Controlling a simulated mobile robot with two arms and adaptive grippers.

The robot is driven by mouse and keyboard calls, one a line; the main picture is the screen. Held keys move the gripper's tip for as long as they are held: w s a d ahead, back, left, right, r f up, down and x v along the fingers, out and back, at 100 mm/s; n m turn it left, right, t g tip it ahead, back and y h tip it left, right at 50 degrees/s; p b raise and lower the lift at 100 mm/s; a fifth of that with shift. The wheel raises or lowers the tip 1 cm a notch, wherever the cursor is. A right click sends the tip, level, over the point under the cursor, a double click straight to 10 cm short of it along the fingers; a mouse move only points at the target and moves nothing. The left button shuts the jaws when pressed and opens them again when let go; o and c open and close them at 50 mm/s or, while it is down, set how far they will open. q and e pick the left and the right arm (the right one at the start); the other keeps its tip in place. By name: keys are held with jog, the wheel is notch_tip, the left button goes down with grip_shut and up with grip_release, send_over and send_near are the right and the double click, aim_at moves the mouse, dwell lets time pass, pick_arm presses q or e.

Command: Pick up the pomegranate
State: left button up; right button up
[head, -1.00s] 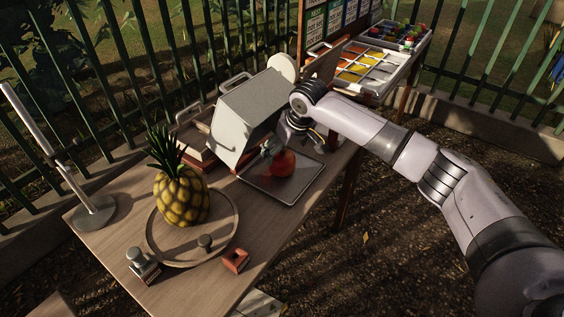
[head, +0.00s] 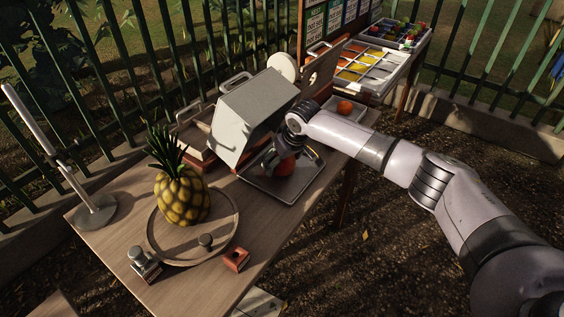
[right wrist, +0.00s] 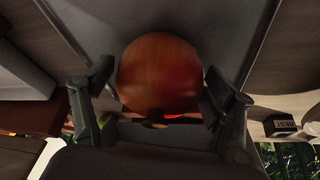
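The pomegranate (head: 285,168) is a round red fruit on a dark metal tray (head: 283,193), beside a tilted grey metal box. My right gripper (head: 284,152) is over it in the head view and hides its upper part. In the right wrist view the pomegranate (right wrist: 159,74) sits between the two black fingers of my right gripper (right wrist: 159,88). The fingers are spread on either side of it, with narrow gaps visible; the fruit still appears to rest on the tray. My left gripper is not in view.
The grey box (head: 253,112) stands close to the left of the gripper. A pineapple (head: 181,195) is on a round wooden tray (head: 233,228) on the table. An orange (head: 345,107) lies farther back. A metal stand (head: 93,212) is at the far left.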

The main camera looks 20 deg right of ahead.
jog(key=c, duration=0.9)
jog(key=shift+c, duration=0.3)
jog(key=shift+r, duration=0.15)
